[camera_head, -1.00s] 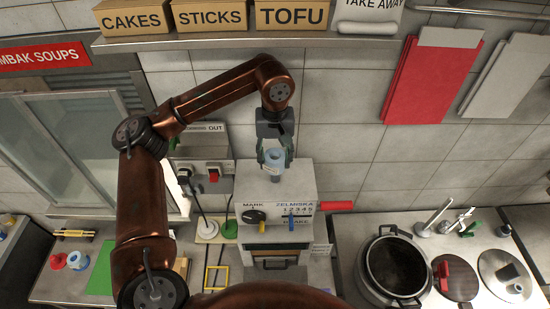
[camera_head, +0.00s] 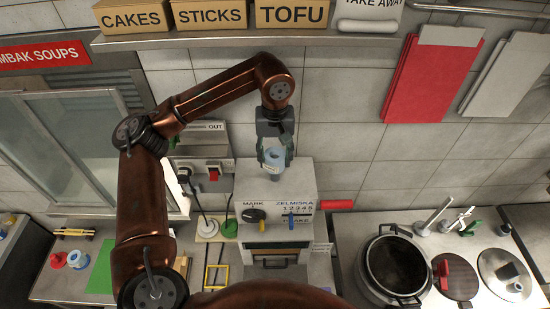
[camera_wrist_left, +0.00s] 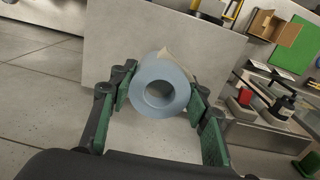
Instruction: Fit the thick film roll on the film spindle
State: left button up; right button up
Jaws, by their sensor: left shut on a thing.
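My left gripper (camera_head: 275,150) hangs over the top of the light grey sealing machine (camera_head: 300,182) with the dial and the ZELMISKA label. It is shut on a light blue film roll (camera_head: 273,158). In the left wrist view the roll (camera_wrist_left: 148,99) sits between the green finger pads (camera_wrist_left: 160,95), with its round hole facing the camera and a beige strip behind it. A short grey post, possibly the film spindle (camera_head: 275,177), shows just below the roll in the head view. I cannot tell whether the roll touches it or is around it. My right gripper is not in view.
A red roll (camera_head: 58,260) and a pale blue roll (camera_head: 77,260) lie on the left counter beside a green board (camera_head: 102,267). A large pot (camera_head: 396,266) stands right of the machine. Sockets with cables (camera_head: 203,176) are on the wall to its left.

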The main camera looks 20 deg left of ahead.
aim_at(275, 171)
pick_arm(q)
jog(key=shift+f+b, duration=0.5)
jog(key=shift+f, duration=0.15)
jog(key=shift+c, duration=0.2)
dwell(0.5)
jog(key=shift+f+b, duration=0.8)
jog(key=shift+f, duration=0.4)
jog(key=shift+f+b, duration=0.8)
jog(key=shift+f, duration=0.4)
jog(key=o, duration=1.4)
jog(key=shift+r, duration=0.1)
notch_tip(275, 171, up, 12)
jog(key=shift+f, duration=0.1)
jog(key=shift+s, duration=0.1)
